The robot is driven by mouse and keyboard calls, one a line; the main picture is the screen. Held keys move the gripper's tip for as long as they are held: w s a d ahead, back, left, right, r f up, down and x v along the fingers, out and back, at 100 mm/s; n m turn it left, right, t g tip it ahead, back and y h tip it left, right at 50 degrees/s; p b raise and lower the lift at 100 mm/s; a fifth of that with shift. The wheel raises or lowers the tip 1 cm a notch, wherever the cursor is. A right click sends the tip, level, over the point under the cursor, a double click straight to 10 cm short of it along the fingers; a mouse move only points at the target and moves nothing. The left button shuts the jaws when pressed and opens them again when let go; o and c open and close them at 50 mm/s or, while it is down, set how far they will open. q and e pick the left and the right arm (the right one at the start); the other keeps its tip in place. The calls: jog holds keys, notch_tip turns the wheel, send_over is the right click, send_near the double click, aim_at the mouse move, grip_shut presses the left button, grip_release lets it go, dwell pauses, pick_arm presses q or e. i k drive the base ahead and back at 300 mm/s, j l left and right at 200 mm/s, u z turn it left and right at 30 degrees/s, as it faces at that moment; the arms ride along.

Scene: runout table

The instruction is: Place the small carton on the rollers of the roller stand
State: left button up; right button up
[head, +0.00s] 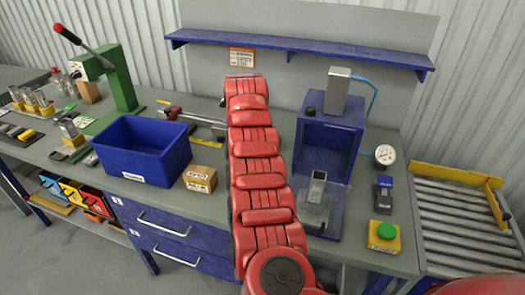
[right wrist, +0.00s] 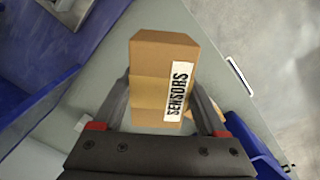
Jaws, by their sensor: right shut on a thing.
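A brown carton (right wrist: 150,75) with a white SENSORS label is held between the fingers of my right gripper (right wrist: 160,92) in the right wrist view. The gripper is shut on it. In the head view my red right arm hides both the gripper and this carton. The roller stand (head: 450,173) is at the far right of the head view, with a yellow rail and several bare grey rollers (head: 462,222). My left gripper is not in view.
Another labelled carton (head: 200,179) stands beside the blue bin (head: 145,150) on the bench. A blue fixture (head: 325,140), a dark handheld device (head: 383,195) and a green-button box (head: 385,237) stand between my arm and the rollers. A blue shelf (head: 300,47) hangs behind.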

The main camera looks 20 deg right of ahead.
aim_at(462, 250)
jog(key=k+l+z, duration=0.1)
jog(key=k+z, duration=0.35)
jog(key=k, duration=0.2)
jog(key=i+l+z, duration=0.1)
jog(key=z, duration=0.35)
jog(key=i+l+z, duration=0.15)
jog(key=z, duration=0.35)
jog(key=i+l+z, duration=0.15)
jog(key=z, duration=0.3)
jog(key=i+l+z, duration=0.1)
jog(key=z, duration=0.35)
jog(key=i, duration=0.55)
